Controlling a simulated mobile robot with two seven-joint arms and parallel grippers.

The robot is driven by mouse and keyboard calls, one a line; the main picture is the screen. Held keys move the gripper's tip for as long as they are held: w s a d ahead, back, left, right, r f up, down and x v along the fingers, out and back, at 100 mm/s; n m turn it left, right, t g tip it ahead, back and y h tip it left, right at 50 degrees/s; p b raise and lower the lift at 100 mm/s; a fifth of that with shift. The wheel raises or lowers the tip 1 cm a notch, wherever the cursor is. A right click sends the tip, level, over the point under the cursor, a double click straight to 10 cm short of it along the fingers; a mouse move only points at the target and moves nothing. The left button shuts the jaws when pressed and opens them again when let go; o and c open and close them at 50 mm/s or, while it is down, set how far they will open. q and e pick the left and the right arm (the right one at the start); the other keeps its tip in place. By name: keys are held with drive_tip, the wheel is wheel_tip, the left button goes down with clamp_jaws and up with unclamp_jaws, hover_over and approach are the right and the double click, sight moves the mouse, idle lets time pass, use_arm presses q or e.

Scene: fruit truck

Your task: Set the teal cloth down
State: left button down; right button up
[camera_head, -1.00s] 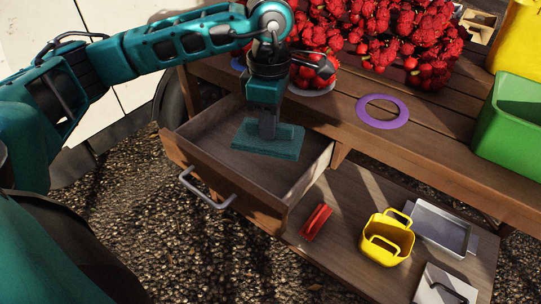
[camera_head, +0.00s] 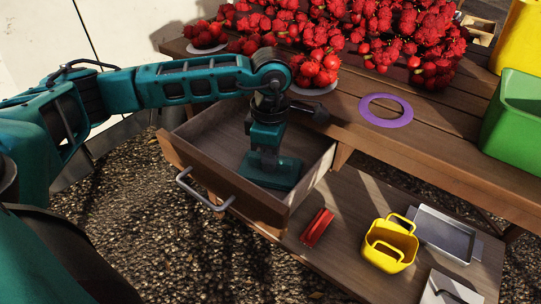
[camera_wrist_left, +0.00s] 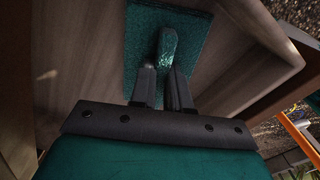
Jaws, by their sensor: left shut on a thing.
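The teal cloth (camera_head: 284,173) is a flat dark teal rectangle inside the open wooden drawer (camera_head: 235,180). My left gripper (camera_head: 263,165) points down into the drawer and is shut on the cloth. In the left wrist view, the gripper (camera_wrist_left: 163,85) pinches a raised fold of the cloth (camera_wrist_left: 195,38), whose flat part lies close against the drawer's bottom. I cannot tell whether it rests fully on the bottom. My right gripper is not in view.
The drawer's front has a metal handle (camera_head: 205,190). On the lower shelf are a red object (camera_head: 317,227), a yellow basket (camera_head: 389,245) and a metal tray (camera_head: 446,232). Red fruit (camera_head: 320,68) and a purple ring (camera_head: 385,110) lie on the tabletop above. A green bin (camera_head: 512,118) stands at right.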

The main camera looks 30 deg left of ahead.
use_arm(q)
drive_tip(key=shift+f, duration=0.2)
drive_tip(key=c, duration=1.1)
unclamp_jaws()
drive_tip(key=shift+r, duration=0.1)
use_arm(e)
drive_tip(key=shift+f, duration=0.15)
use_arm(q)
drive_tip(key=shift+r, duration=0.2)
wheel_tip(320, 180, up, 12)
drive_tip(key=p, duration=0.3)
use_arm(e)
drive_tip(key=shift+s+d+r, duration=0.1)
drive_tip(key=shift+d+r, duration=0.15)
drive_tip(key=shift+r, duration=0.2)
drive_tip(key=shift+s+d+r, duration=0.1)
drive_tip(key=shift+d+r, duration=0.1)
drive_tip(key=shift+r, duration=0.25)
use_arm(q)
drive_tip(key=shift+s+f, duration=0.1)
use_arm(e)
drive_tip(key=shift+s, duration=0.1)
